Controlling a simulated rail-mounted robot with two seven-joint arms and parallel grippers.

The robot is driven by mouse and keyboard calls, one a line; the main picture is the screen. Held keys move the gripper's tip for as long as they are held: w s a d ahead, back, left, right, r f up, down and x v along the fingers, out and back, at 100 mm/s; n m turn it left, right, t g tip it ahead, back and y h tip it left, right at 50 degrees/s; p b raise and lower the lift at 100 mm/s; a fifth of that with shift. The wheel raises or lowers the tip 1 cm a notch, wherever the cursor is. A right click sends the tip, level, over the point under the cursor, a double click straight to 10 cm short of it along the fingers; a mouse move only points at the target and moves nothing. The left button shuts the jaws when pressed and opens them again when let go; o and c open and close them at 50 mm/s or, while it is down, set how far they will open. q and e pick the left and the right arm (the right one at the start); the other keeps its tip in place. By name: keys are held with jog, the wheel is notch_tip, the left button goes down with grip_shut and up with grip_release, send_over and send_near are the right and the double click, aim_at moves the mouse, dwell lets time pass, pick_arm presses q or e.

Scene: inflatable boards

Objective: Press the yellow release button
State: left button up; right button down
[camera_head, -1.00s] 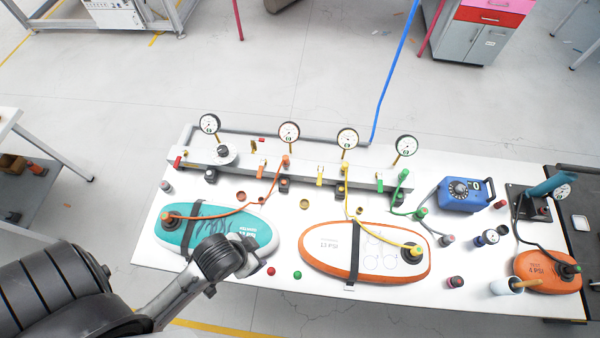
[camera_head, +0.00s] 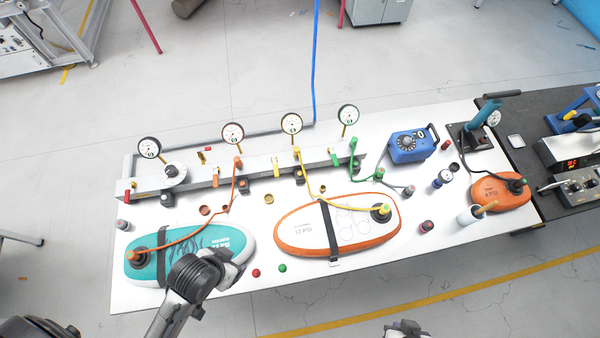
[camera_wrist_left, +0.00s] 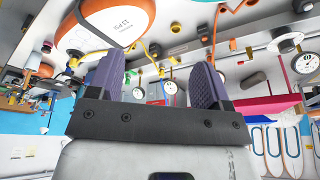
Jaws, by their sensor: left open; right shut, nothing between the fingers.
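A white board with an orange rim (camera_head: 297,244) lies on the white table under a black strap. A yellow hose (camera_head: 312,184) runs from the gauge rail to a black valve fitting (camera_head: 381,212) with a yellowish top at the board's right end. I cannot single out the yellow release button for certain. My left gripper (camera_wrist_left: 157,72) is open and empty in the left wrist view, with the same board (camera_wrist_left: 118,20) upside down beyond its fingers. My right gripper (camera_head: 405,328) is shut and empty at the bottom edge, in front of the table.
A teal board (camera_head: 175,262) lies at left, partly behind my left arm. The rail (camera_head: 225,180) carries gauges and coloured valves. A blue pump box (camera_head: 409,146), small caps and a small orange board (camera_head: 498,193) stand at right. The floor in front is clear.

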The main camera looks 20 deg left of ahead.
pick_arm(q)
jog(key=shift+d, duration=0.2)
grip_shut()
dwell(0.3)
jog(key=shift+a, duration=0.2)
dwell(0.4)
jog(key=shift+d, duration=0.1)
dwell(0.3)
